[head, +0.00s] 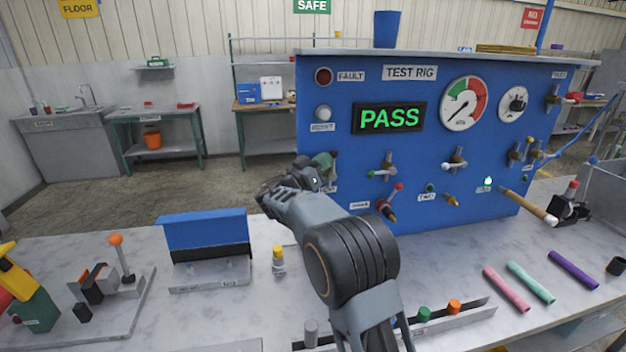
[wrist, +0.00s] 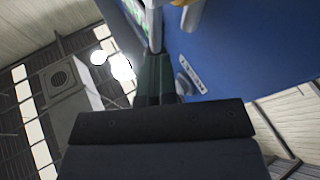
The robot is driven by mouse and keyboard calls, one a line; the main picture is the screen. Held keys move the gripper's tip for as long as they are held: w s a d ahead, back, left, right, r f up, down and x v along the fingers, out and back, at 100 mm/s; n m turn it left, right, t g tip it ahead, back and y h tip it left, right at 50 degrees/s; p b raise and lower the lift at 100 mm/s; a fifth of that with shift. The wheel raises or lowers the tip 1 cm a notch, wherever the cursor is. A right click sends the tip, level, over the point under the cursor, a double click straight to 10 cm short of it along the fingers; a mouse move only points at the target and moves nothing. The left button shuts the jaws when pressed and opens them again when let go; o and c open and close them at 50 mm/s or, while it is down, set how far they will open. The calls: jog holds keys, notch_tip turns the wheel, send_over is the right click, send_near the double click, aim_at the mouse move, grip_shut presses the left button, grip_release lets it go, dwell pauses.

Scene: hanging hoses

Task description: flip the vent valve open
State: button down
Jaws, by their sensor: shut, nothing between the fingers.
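The blue test rig panel (head: 420,95) carries several small valves with handles. Their labels are too small to read surely, so I cannot tell which is the vent valve. My gripper (head: 326,162) is at the panel's lower left, shut and empty. The wrist view shows its dark green fingers (wrist: 155,78) together, close to a grey metal bar (wrist: 154,25) on the panel; I cannot tell whether they touch. A label (head: 329,190) there is partly hidden by my arm.
The screen (head: 390,118) reads PASS in green. A blue-topped stand (head: 205,232) and a small yellow-capped bottle (head: 279,262) stand left of my arm. Coloured tubes (head: 530,283) lie at right.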

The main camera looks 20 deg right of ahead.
jog(key=shift+s+d+r+b, duration=0.1)
jog(key=shift+d+r+b, duration=0.2)
jog(key=b+v, duration=0.6)
jog(key=v, duration=0.8)
jog(key=s+d+f+n+g+y+p, duration=0.4)
jog(key=s+d+f+n+g+y, duration=0.15)
jog(key=s+d+y, duration=0.55)
jog(key=s+a+f+n+y+p, duration=0.2)
jog(key=s+a+f+y, duration=0.1)
jog(key=s, duration=0.5)
jog(key=s+a+f+n+y+p, duration=0.2)
jog(key=s+a+f+n+y, duration=0.1)
jog(key=s+y, duration=0.3)
jog(key=shift+s+a+f+n, duration=0.35)
jog(key=shift+s+a+f, duration=0.35)
jog(key=shift+s, duration=0.5)
